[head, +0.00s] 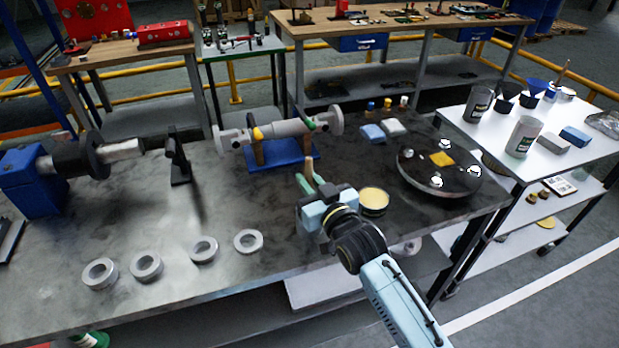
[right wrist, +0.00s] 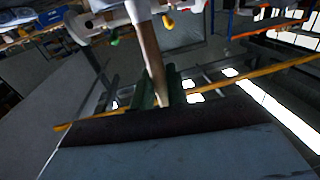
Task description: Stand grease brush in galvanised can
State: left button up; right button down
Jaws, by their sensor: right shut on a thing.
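My right gripper (head: 314,188) is over the dark bench, left of a round tin with a pale yellow top (head: 373,200). It is shut on a wooden-handled tool, which I take to be the grease brush (head: 310,166). The handle also shows in the right wrist view (right wrist: 152,62), between greenish fingers (right wrist: 172,88). I cannot make out its bristles. Grey cans with labels, one in front (head: 523,137) and one behind (head: 478,105), stand upright on the white trolley at right. I cannot tell whether either is the galvanised can. My left gripper is not in view.
A shaft on a blue stand (head: 282,156) lies behind the gripper. A round dark tray (head: 440,185) with shiny parts is at the bench's right end. Several metal rings (head: 248,241) lie along the front. Another container (head: 563,92) on the trolley has a stick in it.

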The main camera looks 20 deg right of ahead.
jog(key=shift+f, duration=0.4)
jog(key=c, duration=1.3)
grip_release()
jog(key=s, duration=0.4)
jog(key=s+d, duration=0.1)
jog(key=s, duration=0.3)
jog(key=s+d, duration=0.1)
jog(key=s, duration=0.4)
jog(key=shift+s+d+r, duration=0.1)
jog(key=shift+d, duration=0.15)
